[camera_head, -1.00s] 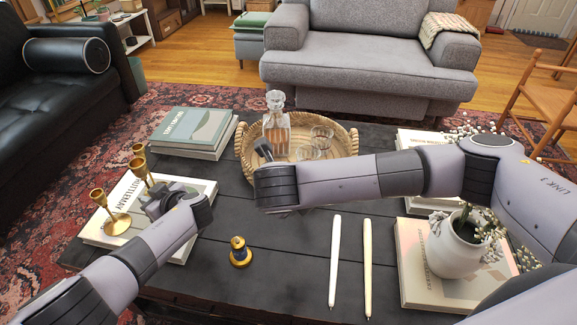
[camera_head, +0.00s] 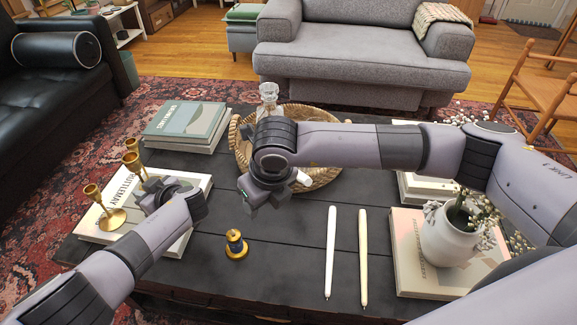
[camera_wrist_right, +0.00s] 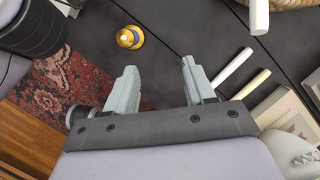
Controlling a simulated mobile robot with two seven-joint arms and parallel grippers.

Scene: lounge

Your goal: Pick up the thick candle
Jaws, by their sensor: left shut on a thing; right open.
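A thick white candle (camera_head: 303,178) shows partly behind my right gripper (camera_head: 262,200), beside the basket's near rim. In the right wrist view the candle (camera_wrist_right: 259,15) is at the top edge, cut off by the frame, to the right of the open, empty fingers (camera_wrist_right: 158,78) and apart from them. My right gripper hangs over the middle of the table, tilted down. My left gripper (camera_head: 158,190) is shut at the brass candlesticks (camera_head: 132,160) over the left book; its fingers hide most of the grip.
A wicker basket (camera_head: 325,180) with a decanter (camera_head: 268,98) stands behind. Books (camera_head: 185,122) and a vase (camera_head: 452,240) occupy the sides.

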